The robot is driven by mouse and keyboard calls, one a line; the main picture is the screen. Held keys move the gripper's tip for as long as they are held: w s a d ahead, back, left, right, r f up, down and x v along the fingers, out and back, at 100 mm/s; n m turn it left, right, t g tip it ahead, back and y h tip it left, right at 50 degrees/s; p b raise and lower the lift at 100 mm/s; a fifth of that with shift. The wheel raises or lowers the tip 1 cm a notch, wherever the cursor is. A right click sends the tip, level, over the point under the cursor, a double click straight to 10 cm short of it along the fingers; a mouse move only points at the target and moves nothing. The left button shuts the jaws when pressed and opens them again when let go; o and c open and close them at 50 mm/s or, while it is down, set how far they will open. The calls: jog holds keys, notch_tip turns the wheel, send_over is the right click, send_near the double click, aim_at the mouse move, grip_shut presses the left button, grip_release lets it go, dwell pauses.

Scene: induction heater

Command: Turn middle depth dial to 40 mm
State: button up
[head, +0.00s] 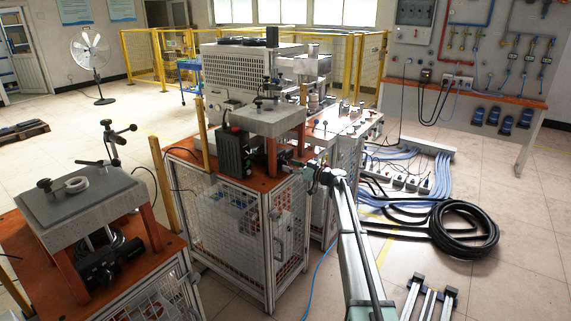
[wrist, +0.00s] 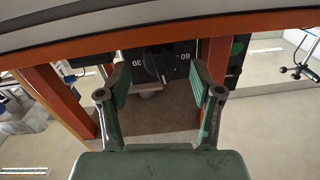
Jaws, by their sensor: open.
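The dial (wrist: 157,62) is a dark part with white number marks, under the grey top of the middle stand. In the wrist view, marks that look like 30 and 60 lie on either side of a dark knob; its exact setting cannot be read. My gripper (wrist: 160,84) is open, with its green-padded fingers on either side of the dial in the picture. No contact shows, and the gap in depth is unclear. In the head view my gripper (head: 287,161) is beside the middle stand (head: 268,120), and the dial is hidden there.
Orange legs (wrist: 61,100) flank my fingers, and the stand's top edge runs just above them. A black box (head: 235,152) stands on the orange bench (head: 188,156). A similar stand (head: 85,195) is at the left. Coiled black hose (head: 465,230) lies on the floor at right.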

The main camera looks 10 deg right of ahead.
aim_at(285, 164)
jog(key=shift+x, duration=1.5)
jog(key=c, duration=1.1)
jog(key=shift+c, duration=0.2)
jog(key=shift+f+m, duration=0.1)
jog(key=shift+m, duration=0.2)
jog(key=m+b, duration=0.2)
jog(key=b, duration=0.1)
jog(key=shift+f, duration=0.1)
jog(key=shift+m+b, duration=1.45)
jog(key=shift+m, duration=0.15)
